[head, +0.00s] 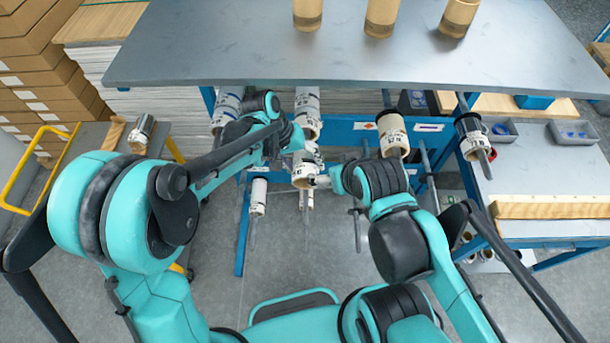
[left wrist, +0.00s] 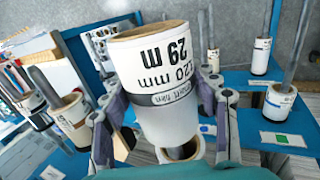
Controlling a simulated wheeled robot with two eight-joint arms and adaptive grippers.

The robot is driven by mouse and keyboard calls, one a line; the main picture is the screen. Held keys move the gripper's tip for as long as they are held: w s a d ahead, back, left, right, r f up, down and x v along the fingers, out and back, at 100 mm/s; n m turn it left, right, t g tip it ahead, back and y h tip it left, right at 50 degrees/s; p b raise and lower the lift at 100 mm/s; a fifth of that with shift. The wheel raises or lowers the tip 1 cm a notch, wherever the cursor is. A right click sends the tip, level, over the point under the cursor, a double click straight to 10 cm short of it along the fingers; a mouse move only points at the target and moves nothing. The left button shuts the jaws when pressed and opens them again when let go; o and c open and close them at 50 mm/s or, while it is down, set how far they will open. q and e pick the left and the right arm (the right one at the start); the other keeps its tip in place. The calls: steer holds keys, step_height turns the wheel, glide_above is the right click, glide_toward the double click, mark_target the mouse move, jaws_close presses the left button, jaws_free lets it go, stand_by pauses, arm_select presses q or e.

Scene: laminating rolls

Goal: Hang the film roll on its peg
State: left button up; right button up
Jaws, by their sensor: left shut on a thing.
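The film roll (left wrist: 165,85) is white with a dark band and black print reading 120 mm and 29 m. Its brown core end faces up in the left wrist view. My left gripper (left wrist: 163,118) has one finger on each side of the roll and is shut on it. In the head view the held roll (head: 305,170) shows beside my left gripper (head: 294,150), in front of the peg rack. A bare peg (head: 357,225) points forward from the rack. Which peg is this roll's own is not clear. My right arm's end is close to the roll's right side; its fingers cannot be made out.
Other rolls hang on rack pegs, including an upper-middle roll (head: 307,105), a right-hand roll (head: 393,135) and a lower-left roll (head: 258,196). A grey tabletop (head: 345,55) lies above the rack. A side table (head: 535,180) with trays stands at right. Floor is clear below.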

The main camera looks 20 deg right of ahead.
arm_select(q)
steer(key=shift+w+d, duration=0.25)
steer(key=shift+w, duration=0.65)
steer(key=shift+w+d, duration=0.2)
steer(key=shift+w, duration=0.65)
steer(key=shift+w+d, duration=0.25)
steer(key=shift+w, duration=0.65)
